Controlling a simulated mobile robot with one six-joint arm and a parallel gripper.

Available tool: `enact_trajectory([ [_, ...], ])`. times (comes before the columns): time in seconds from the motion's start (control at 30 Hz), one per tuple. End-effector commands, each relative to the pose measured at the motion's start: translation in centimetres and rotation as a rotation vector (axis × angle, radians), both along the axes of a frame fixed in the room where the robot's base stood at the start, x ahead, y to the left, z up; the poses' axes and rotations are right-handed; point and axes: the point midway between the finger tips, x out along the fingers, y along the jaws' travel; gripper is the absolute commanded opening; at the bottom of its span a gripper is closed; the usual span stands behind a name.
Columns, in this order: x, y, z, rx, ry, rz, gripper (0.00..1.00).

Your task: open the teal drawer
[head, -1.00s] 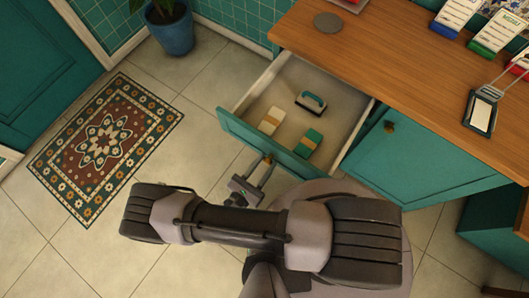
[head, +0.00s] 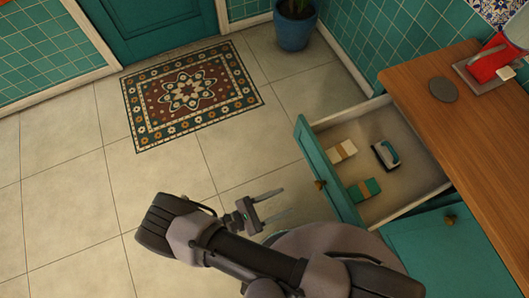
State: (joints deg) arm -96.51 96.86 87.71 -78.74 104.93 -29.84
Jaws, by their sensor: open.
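The teal drawer (head: 326,176) stands pulled out from under the wooden counter, its inside showing. A brass knob (head: 319,184) sits on its front. Inside lie a cream packet with a tan band (head: 342,151), a green packet with a tan band (head: 364,190) and a brush-like tool with a teal handle (head: 386,154). My gripper (head: 276,204) is left of the drawer front, apart from the knob. Its two fingers are spread with nothing between them.
The wooden counter (head: 463,130) is at the right, with a grey disc (head: 443,89) and a red appliance (head: 490,62) on it. A teal cabinet door (head: 440,245) is below. A patterned rug (head: 190,95) and a blue plant pot (head: 294,32) stand on the otherwise clear tiled floor.

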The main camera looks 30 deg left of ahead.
Motion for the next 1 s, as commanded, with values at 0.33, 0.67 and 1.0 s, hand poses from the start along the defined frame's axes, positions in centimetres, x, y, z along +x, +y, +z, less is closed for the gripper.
enact_trajectory([
  [0.33, -4.3, 3.3, 0.0, -0.001, -0.001, -0.002, 0.51],
  [0.67, -4.3, 3.3, 0.0, -0.001, -0.001, -0.001, 0.51],
  [1.0, 1.3, 5.7, 11.1, 0.411, 0.092, -0.524, 0.51],
])
